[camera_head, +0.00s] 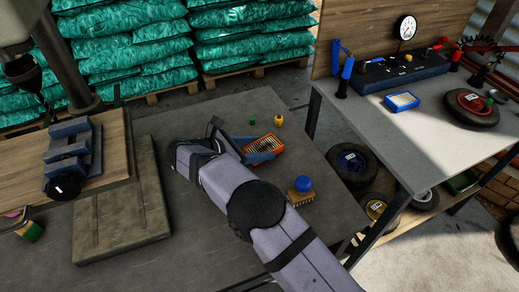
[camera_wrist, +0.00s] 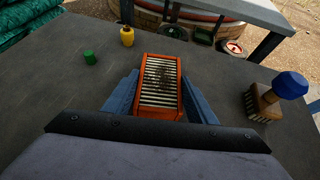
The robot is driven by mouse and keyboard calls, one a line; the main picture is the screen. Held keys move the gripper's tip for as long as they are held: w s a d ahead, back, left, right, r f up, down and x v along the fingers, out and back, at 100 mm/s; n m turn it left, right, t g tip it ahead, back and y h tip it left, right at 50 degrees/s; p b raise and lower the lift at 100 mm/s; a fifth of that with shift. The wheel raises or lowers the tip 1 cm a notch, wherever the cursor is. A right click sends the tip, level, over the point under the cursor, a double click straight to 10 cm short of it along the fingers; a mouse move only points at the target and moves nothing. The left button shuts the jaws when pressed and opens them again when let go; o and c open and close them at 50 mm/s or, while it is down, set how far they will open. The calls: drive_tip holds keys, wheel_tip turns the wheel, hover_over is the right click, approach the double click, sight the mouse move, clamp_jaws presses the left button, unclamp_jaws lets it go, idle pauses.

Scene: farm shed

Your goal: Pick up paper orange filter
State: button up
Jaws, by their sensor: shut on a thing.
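The paper orange filter (camera_head: 266,145) is a rectangular orange frame with pale pleats and a dark dirty patch. It is over the dark grey table, and I cannot tell whether it touches the surface. In the wrist view the filter (camera_wrist: 160,85) sits between the two blue fingers of my gripper (camera_wrist: 150,97), one on each side. My gripper (camera_head: 258,151) is shut on it. The fingers hide parts of the filter's long sides.
A brush with a blue knob (camera_head: 302,187) stands right of the filter. A green piece (camera_head: 251,121) and a yellow bottle (camera_head: 279,120) stand behind it. A vise (camera_head: 73,158) is at left. A grey bench (camera_head: 450,125) with a blue filter (camera_head: 402,101) is at right.

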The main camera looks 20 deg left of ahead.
sight(259, 149)
wheel_tip(259, 149, up, 9)
drive_tip(key=shift+r, duration=0.15)
idle(0.4)
